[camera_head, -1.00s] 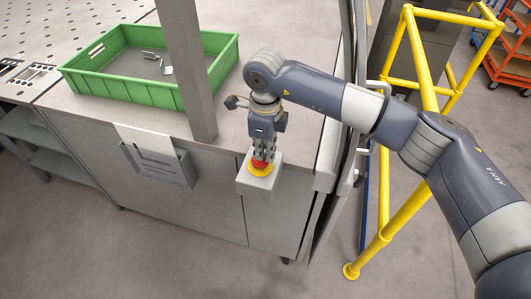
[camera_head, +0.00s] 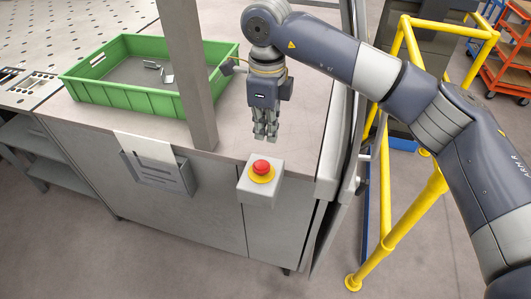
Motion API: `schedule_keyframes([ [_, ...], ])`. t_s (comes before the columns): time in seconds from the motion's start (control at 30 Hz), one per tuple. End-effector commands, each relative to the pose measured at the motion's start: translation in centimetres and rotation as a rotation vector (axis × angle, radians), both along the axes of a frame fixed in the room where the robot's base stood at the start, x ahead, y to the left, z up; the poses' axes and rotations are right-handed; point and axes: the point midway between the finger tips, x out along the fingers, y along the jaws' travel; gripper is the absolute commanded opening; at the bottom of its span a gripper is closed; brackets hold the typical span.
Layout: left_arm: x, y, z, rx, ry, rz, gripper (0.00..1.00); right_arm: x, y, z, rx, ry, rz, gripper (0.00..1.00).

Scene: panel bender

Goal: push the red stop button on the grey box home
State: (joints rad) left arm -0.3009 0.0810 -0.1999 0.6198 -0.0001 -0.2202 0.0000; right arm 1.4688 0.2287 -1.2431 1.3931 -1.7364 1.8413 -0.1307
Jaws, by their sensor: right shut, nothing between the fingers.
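The red stop button (camera_head: 262,167) sits on a yellow ring on top of the grey box (camera_head: 259,191), which is fixed to the front of the bench near its right end. The button is in full view and nothing touches it. My right gripper (camera_head: 265,137) is shut and empty, pointing down. In the picture its fingertips are just above and behind the button, with a gap between them. My left gripper is not in view.
A grey post (camera_head: 187,80) rises from the bench left of my right gripper. A green crate (camera_head: 140,98) with small metal parts stands behind it. A paper holder (camera_head: 160,172) hangs on the bench front. A yellow railing (camera_head: 398,228) stands to the right.

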Motion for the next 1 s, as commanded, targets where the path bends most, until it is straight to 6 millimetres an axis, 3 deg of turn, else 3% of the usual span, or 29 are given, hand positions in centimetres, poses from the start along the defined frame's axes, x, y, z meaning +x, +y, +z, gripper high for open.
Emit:
schedule_keyframes([
  [0.1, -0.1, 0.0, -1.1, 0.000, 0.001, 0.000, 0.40, 0.1, 0.0, 1.9, 0.002, -0.005, -0.002, 0.00],
  [0.3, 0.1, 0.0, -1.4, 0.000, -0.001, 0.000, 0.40, 0.0, 0.0, 3.8, 0.001, -0.003, -0.001, 0.00],
  [0.83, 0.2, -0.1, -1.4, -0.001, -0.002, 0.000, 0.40, -0.1, 0.2, 4.0, 0.010, 0.001, 0.002, 0.00],
  [0.93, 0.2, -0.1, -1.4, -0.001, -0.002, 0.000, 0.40, -0.9, 2.0, 3.0, 0.079, 0.027, 0.025, 0.00],
  [1.0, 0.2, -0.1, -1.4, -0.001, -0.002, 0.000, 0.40, -2.2, 4.7, 1.8, 0.190, 0.065, 0.054, 0.00],
])
